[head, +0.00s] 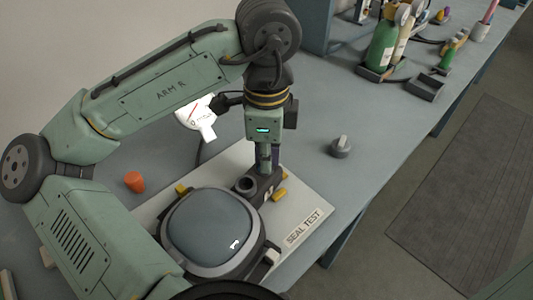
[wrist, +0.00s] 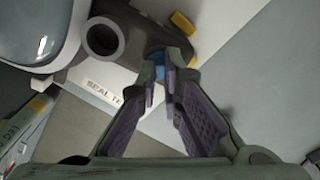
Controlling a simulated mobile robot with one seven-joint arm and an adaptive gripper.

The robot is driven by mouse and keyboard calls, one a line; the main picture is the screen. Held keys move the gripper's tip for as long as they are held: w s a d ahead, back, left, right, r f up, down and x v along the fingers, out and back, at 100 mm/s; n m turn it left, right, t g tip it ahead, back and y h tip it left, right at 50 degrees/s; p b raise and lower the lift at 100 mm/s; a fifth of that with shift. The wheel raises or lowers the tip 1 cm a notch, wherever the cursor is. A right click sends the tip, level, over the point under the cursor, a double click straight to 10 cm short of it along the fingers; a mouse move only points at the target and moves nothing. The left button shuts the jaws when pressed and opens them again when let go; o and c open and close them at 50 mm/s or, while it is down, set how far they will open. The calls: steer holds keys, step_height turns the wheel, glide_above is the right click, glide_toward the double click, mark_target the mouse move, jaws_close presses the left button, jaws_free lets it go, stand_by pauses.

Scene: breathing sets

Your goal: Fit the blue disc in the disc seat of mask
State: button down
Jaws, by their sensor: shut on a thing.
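The mask (head: 210,232) lies on the pale board marked SEAL TEST, its large grey visor facing up. Its dark lower housing (wrist: 75,58) shows in the wrist view, with an open round port (wrist: 103,40) at its middle and a round end beside it. My gripper (wrist: 163,80) points down at that end and is shut on the blue disc (wrist: 158,59). The disc shows as small blue patches between and beyond the fingertips, at the housing's end. The fingers hide most of it, and I cannot tell whether it sits in the seat. In the head view my gripper (head: 265,168) stands over the housing.
Yellow blocks (head: 280,195) sit beside the mask on the board (head: 309,205). A grey knob-like piece (head: 341,148) stands to the right and an orange cone (head: 134,182) to the left. Green cylinders (head: 382,48) stand in holders farther back. The bench between is mostly clear.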

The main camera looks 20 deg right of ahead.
steer(key=c, duration=1.7)
jaws_free()
steer(key=shift+f, duration=0.1)
steer(key=shift+o, duration=0.2)
step_height(320, 180, up, 12)
